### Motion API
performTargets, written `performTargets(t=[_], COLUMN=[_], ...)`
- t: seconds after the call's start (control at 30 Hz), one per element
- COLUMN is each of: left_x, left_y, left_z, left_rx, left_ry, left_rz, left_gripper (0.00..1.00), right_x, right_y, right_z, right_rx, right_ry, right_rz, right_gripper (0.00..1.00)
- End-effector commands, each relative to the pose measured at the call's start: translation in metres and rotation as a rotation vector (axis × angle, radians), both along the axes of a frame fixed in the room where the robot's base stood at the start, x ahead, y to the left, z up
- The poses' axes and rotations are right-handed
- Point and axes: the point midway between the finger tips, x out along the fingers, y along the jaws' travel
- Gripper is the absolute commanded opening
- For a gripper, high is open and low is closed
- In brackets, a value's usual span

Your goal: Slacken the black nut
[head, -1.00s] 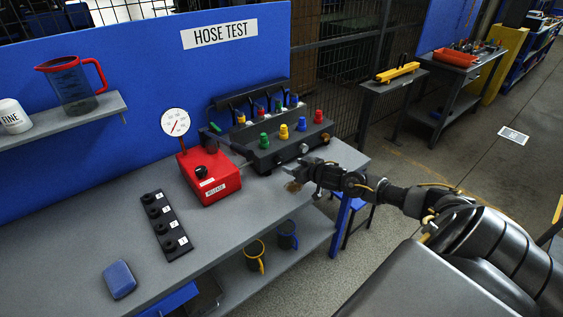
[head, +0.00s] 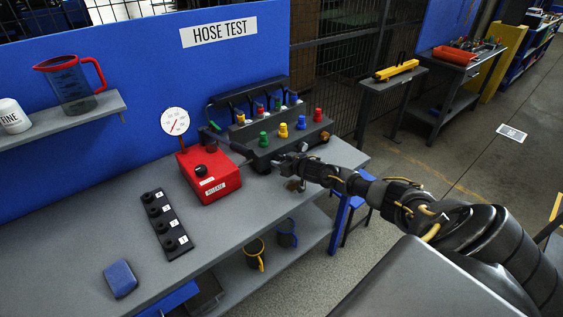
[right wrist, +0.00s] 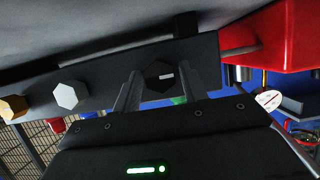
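The black nut (right wrist: 159,75) shows in the right wrist view as a dark hexagon with a small white mark, on the front face of the dark fixture (right wrist: 105,78). My right gripper (right wrist: 166,84) has its two fingers apart, one on each side of the nut, with gaps visible between fingers and nut. In the head view my right gripper (head: 281,164) is at the front left of the fixture (head: 262,152) and hides the black nut there. My left gripper is not in view.
A silver nut (right wrist: 69,95) and a brass nut (right wrist: 13,107) sit on the same face. The red gauge box (head: 210,178) stands close to the left of the fixture. A black strip of knobs (head: 167,225) and a blue block (head: 120,279) lie on the bench.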

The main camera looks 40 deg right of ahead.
Motion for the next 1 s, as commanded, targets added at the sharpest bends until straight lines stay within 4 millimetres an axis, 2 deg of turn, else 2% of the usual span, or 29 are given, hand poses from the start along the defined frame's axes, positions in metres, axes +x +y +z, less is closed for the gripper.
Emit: performTargets(t=[0.03, 0.23, 0.57, 1.0], left_x=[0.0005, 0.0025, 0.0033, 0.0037], left_y=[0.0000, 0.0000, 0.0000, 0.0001], left_z=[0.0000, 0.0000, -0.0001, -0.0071], left_rx=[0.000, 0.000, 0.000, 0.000], left_ry=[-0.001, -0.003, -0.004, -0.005], left_rz=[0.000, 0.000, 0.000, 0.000], left_gripper=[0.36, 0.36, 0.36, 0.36], right_x=[-0.0001, -0.0001, -0.0005, -0.0010], right_y=[-0.0001, -0.0002, 0.0004, 0.0025], right_z=[-0.0001, -0.0001, -0.0008, -0.0035], right_rx=[0.000, 0.000, -0.053, -0.396], right_ry=[0.000, 0.000, 0.002, 0.010], right_rz=[0.000, 0.000, -0.001, -0.002], right_gripper=[0.36, 0.11, 0.11, 0.11])
